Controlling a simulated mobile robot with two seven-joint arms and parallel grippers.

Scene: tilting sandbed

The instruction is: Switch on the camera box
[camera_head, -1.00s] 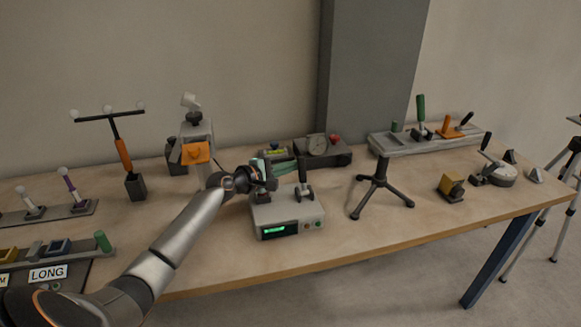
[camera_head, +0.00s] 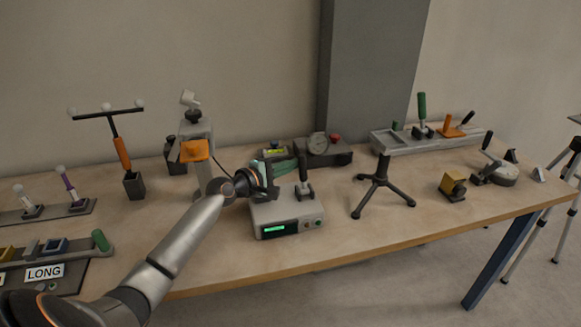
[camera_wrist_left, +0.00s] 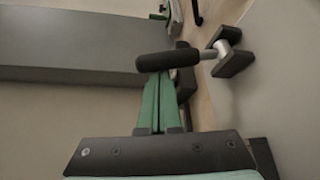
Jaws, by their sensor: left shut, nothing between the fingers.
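A grey box (camera_head: 272,213) with a lit green display and small buttons on its front stands near the middle of the table; it appears to be the camera box. A black-handled lever (camera_head: 303,172) stands upright on its top; its black grip (camera_wrist_left: 168,60) and pale shaft (camera_wrist_left: 211,53) also show in the left wrist view. My left gripper (camera_head: 294,165) is above the box, left of the lever. Its green fingers (camera_wrist_left: 160,78) are shut and empty, tips close to the black grip; I cannot tell whether they touch. My right gripper is out of view.
The table in front of the box is clear.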

